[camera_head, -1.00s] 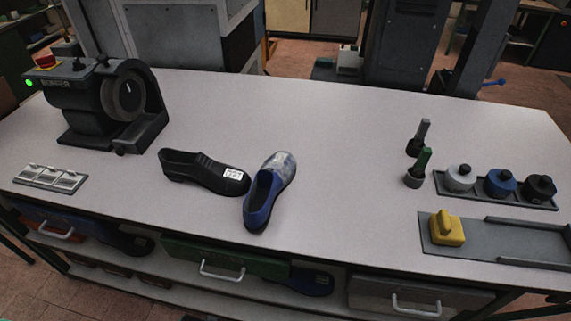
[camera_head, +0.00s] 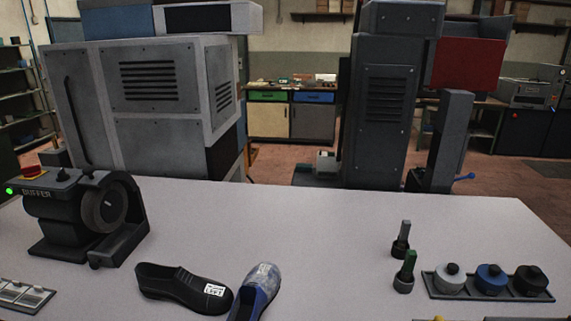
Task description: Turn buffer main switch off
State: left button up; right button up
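The buffer (camera_head: 85,218) is a dark machine with a round wheel at the left end of the table. Its label reads BUFFER on the front. A green light (camera_head: 9,190) glows at its left side. A red button on a yellow base (camera_head: 31,172) sits on its top left, and a small dark knob (camera_head: 62,175) stands on top to the right of it. I cannot tell which of these controls is the main switch.
A black shoe (camera_head: 184,287) and a blue shoe (camera_head: 256,291) lie on the table (camera_head: 320,225) at the front middle. Two brushes (camera_head: 403,270) and a tray of pots (camera_head: 437,293) stand at the right. Large grey machines (camera_head: 180,85) stand behind. The table's middle is clear.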

aim_at(33, 170)
jog(key=u, duration=1.45)
